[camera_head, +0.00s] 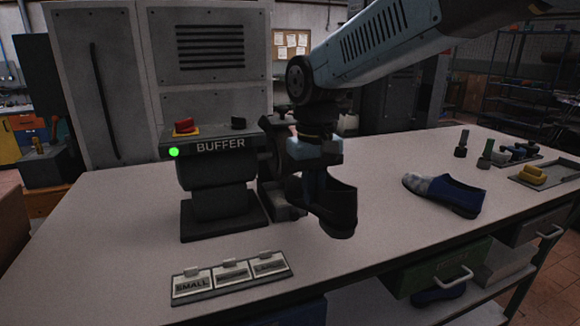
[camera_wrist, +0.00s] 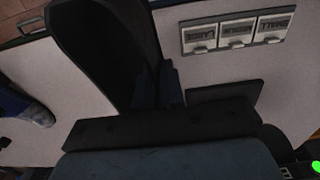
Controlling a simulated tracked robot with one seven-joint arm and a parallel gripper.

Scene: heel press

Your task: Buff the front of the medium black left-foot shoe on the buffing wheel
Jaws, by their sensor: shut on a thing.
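A black shoe (camera_head: 340,208) hangs from my gripper (camera_head: 316,178), which is shut on it, above the table just right of the buffer. In the wrist view the dark shoe (camera_wrist: 108,45) fills the upper left, beyond my gripper (camera_wrist: 165,95). The shoe's front end and its size or foot side cannot be made out. The buffer (camera_head: 220,180) is a grey machine with a lit green light and a red knob on yellow. Its wheel side (camera_head: 275,165) is partly hidden behind my gripper and the shoe; I cannot tell whether the shoe touches it.
A panel labelled SMALL, with two more labels (camera_head: 232,290), lies at the table's front edge and shows in the wrist view (camera_wrist: 237,33). A blue shoe with a grey toe (camera_head: 445,194) lies at right. Small tools (camera_head: 490,150) and a tray with a yellow item (camera_head: 553,178) stand further right. The table (camera_head: 120,225) is clear at left.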

